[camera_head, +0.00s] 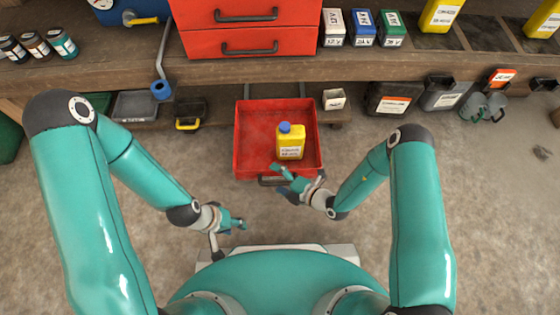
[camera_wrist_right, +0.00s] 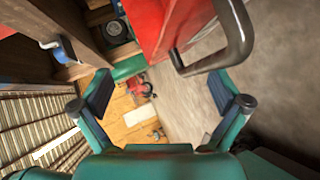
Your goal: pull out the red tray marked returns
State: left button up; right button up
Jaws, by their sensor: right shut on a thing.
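The red tray (camera_head: 247,152) stands out from under the workbench in the head view, with its dark handle (camera_head: 268,181) on the near side. No "returns" mark can be read on it. A yellow bottle (camera_head: 291,148) with a blue cap stands upright inside. My right gripper (camera_head: 279,178) is at the tray's front edge, shut on the handle. In the right wrist view the dark handle (camera_wrist_right: 237,40) and the tray's red side (camera_wrist_right: 165,25) show above the fingers. My left gripper (camera_head: 238,224) is low, left of the tray and clear of it; its jaw opening is too small to judge.
A red drawer unit (camera_head: 250,28) stands on the workbench (camera_head: 380,66) above the tray. A black bin with a yellow handle (camera_head: 190,113) is left of the tray; a small pale box (camera_head: 334,99) is to its right. The floor (camera_head: 500,210) at right is clear.

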jog(key=shift+w+r, duration=0.1)
jog(key=shift+r, duration=0.5)
jog(key=shift+c, duration=0.3)
jog(key=c, duration=0.6)
pick_arm(q)
jog(key=shift+r+p, duration=1.4)
jog(key=shift+r, duration=0.35)
pick_arm(e)
jog(key=shift+o, duration=0.2)
jog(key=s+d+r, duration=0.2)
jog(key=s+d, duration=1.1)
jog(key=shift+s+d, duration=0.35)
pick_arm(q)
jog(key=shift+r, duration=0.1)
